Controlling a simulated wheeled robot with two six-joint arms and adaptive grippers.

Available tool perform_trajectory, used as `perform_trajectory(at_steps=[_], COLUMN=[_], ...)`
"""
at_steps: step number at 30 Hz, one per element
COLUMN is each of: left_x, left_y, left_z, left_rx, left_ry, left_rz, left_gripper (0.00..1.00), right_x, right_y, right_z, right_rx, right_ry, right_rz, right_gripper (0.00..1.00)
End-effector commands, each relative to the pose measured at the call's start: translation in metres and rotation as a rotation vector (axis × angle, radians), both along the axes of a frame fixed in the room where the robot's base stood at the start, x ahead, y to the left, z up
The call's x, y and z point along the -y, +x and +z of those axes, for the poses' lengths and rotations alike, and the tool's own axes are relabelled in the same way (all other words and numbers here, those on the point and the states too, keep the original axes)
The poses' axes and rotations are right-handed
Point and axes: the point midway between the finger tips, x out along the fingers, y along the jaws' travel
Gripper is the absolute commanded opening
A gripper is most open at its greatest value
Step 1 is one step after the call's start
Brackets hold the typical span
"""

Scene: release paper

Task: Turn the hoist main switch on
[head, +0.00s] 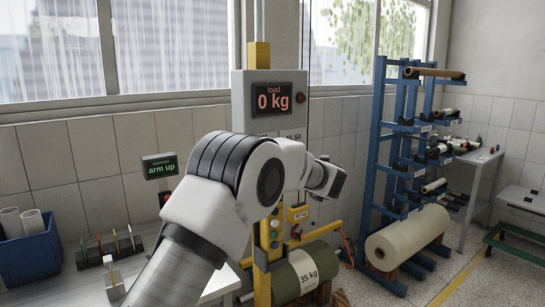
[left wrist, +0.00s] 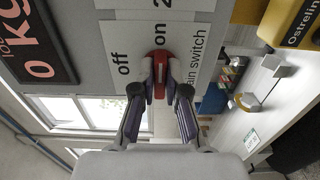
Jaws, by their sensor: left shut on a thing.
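The hoist's grey control panel (head: 267,120) stands in the middle of the head view, with a dark display (head: 276,98) reading load 0 kg. My left arm covers the switch there. In the left wrist view, the red main switch (left wrist: 159,60) sits on a white plate (left wrist: 193,42) marked off, on and main switch. My left gripper (left wrist: 160,78) is shut on the red switch, one finger on each side. The fingers hide much of the knob, and I cannot tell its exact setting. My right gripper is not in view.
A yellow hoist column (head: 260,55) and a green 35 kg roll (head: 302,273) are near the panel. A blue rack (head: 379,130) with rolls stands to the right. An "arm up" sign (head: 160,166) and a blue bin (head: 28,240) are at left.

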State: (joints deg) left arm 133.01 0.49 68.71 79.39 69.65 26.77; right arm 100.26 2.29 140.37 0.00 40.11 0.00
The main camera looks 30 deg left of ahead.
Motion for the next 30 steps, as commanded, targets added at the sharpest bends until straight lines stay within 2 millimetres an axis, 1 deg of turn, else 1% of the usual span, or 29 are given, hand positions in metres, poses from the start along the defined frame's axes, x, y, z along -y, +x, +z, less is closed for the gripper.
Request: perform_trajectory(at_steps=[1, 10, 12, 13, 23, 26, 29, 30], left_x=[0.0, 0.0, 0.0, 0.0, 0.002, 0.013, 0.033, 0.043], left_y=[0.0, 0.0, 0.0, 0.0, -0.001, -0.004, -0.013, -0.016], left_z=[0.005, 0.005, 0.005, 0.004, 0.002, 0.002, 0.002, 0.003], left_rx=[0.003, 0.003, 0.004, 0.003, 0.0, 0.0, -0.002, -0.001], left_ry=[0.006, 0.006, 0.006, 0.005, 0.003, 0.003, 0.006, 0.006], left_rz=[-0.002, -0.002, -0.002, -0.002, -0.001, -0.003, -0.003, -0.004], left_gripper=[0.0, 0.0, 0.3, 0.38, 0.38, 0.38, 0.38, 0.38], right_x=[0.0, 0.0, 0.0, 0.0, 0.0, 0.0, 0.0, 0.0], right_y=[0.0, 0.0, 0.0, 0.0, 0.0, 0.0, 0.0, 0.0], right_z=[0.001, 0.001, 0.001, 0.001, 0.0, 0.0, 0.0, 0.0], right_rx=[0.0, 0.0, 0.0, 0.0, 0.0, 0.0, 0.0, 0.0], right_ry=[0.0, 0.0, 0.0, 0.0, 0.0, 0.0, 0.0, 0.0], right_rz=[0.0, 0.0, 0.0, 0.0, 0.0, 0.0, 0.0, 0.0], right_gripper=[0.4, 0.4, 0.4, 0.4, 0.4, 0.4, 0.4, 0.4])
